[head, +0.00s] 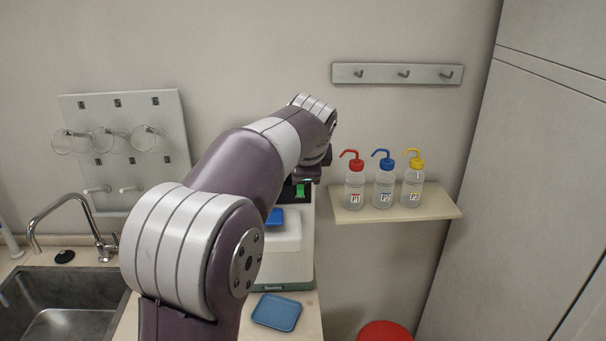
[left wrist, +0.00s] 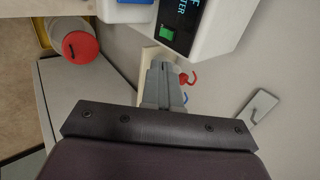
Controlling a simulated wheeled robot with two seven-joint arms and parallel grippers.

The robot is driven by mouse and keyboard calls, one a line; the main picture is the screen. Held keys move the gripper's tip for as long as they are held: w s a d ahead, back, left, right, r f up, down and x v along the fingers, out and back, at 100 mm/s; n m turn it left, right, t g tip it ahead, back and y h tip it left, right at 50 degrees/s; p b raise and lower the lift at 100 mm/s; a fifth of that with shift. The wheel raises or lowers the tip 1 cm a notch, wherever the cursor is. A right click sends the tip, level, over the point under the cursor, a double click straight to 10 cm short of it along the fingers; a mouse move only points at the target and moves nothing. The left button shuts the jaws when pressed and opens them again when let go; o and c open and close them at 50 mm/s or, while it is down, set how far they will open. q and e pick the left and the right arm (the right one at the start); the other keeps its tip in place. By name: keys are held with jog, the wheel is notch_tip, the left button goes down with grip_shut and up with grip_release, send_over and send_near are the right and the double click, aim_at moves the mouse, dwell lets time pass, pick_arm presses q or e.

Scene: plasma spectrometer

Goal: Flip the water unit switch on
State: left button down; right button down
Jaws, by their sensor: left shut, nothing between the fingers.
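The water unit is a pale device (head: 288,240) in the middle of the head view, largely hidden behind my left arm. Its dark panel (left wrist: 184,18) shows in the left wrist view with partly cropped lettering. A green switch (head: 300,189) sits on that panel, and it also shows in the left wrist view (left wrist: 167,32); whether it is on or off I cannot tell. My left gripper (head: 315,172) is in front of the panel, close to the switch. In the left wrist view its grey fingers (left wrist: 165,68) are shut and empty, with a small gap in the picture between tips and switch. My right gripper is not in view.
A shelf (head: 440,207) right of the unit holds bottles with red (head: 354,190), blue (head: 384,190) and yellow (head: 413,188) caps. A blue tray (head: 277,312) lies on the counter in front. A sink (head: 62,300) is at left, a red-topped bin (head: 385,332) below.

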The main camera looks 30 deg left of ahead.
pick_arm(q)
jog(key=d+f+n+t+h+p, duration=0.1)
jog(key=d+f+n+t+h, duration=0.4)
jog(key=d+n, duration=0.75)
jog(key=s+a+f+n+y, duration=0.2)
jog(key=a+n+y, duration=0.5)
jog(key=n, duration=1.6)
jog(key=s+a, duration=0.1)
jog(key=a, duration=0.2)
jog(key=shift+a+n+g+y, duration=0.3)
jog(key=shift+n+y, duration=0.05)
jog(key=shift+y, duration=0.05)
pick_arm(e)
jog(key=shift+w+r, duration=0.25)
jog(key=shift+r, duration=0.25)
